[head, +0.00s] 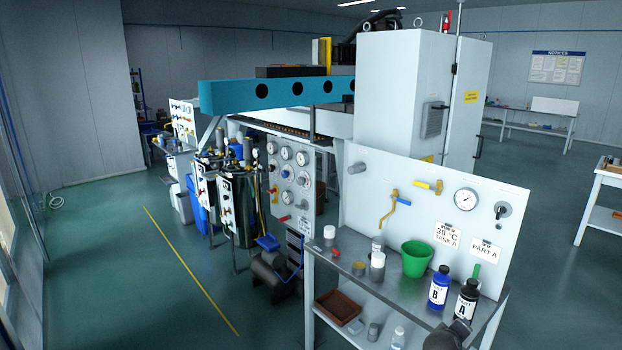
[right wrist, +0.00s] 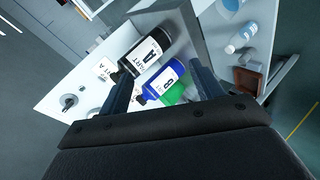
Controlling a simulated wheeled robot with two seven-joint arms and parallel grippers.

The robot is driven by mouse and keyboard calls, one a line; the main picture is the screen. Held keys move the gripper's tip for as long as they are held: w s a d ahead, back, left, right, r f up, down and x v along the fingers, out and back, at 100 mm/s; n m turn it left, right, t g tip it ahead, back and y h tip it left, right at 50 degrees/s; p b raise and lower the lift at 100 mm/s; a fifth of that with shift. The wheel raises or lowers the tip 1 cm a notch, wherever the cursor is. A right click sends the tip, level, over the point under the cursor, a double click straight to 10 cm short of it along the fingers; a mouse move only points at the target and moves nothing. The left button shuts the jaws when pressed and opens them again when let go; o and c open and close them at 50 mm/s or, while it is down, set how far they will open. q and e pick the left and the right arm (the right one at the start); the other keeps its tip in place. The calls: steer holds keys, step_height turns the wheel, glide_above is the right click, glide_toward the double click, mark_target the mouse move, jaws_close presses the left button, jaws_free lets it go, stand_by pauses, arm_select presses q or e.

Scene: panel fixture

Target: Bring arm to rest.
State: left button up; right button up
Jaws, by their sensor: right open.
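My right gripper (right wrist: 160,72) shows in the right wrist view with its two dark fingers apart. The black bottle marked A (right wrist: 146,50) and the blue bottle marked B (right wrist: 163,80) appear in the space between and beyond the fingers; I see no grip on either. In the head view, bottle B (head: 439,288) and bottle A (head: 466,302) stand upright on the bench top (head: 345,250). A dark shape at the bottom edge, in front of bottle A, seems to be part of my right arm. My left gripper is in neither view.
A green cup (head: 416,259) and several small jars stand on the bench. Behind them rises a white panel (head: 400,190) with a gauge (head: 466,199) and yellow-handled valves. A brown tray (head: 338,306) sits on the lower shelf. Green floor (head: 140,270) is open at left.

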steer(key=s+a+f+m+g+y, duration=0.1)
steer(key=s+a+f, duration=0.25)
steer(key=s, duration=0.35)
steer(key=s+a+f+g+y, duration=0.1)
steer(key=s+a+f+y, duration=0.2)
steer(key=s, duration=0.4)
steer(key=s+a+f+m+g, duration=0.1)
steer(key=s+a+f, duration=0.25)
steer(key=s, duration=0.45)
steer(key=s+a+m+g+y, duration=0.1)
steer(key=s+a, duration=0.2)
steer(key=s, duration=0.3)
steer(key=s+a+r+g+y, duration=0.1)
steer(key=s+a+y, duration=0.15)
steer(key=s, duration=0.45)
steer(key=s+a+m+g, duration=0.1)
steer(key=s+a, duration=0.3)
steer(key=s, duration=0.2)
steer(key=s+a+f+x, duration=0.1)
steer(key=s+x, duration=0.1)
steer(key=x, duration=1)
steer(key=s+x, duration=0.3)
steer(key=x, duration=0.9)
steer(key=s+f, duration=0.4)
steer(key=f, duration=0.8)
steer(key=s+f+g, duration=0.1)
steer(key=s+f, duration=0.3)
steer(key=f, duration=0.8)
steer(key=shift+a+g, duration=0.3)
steer(key=shift+a, duration=0.05)
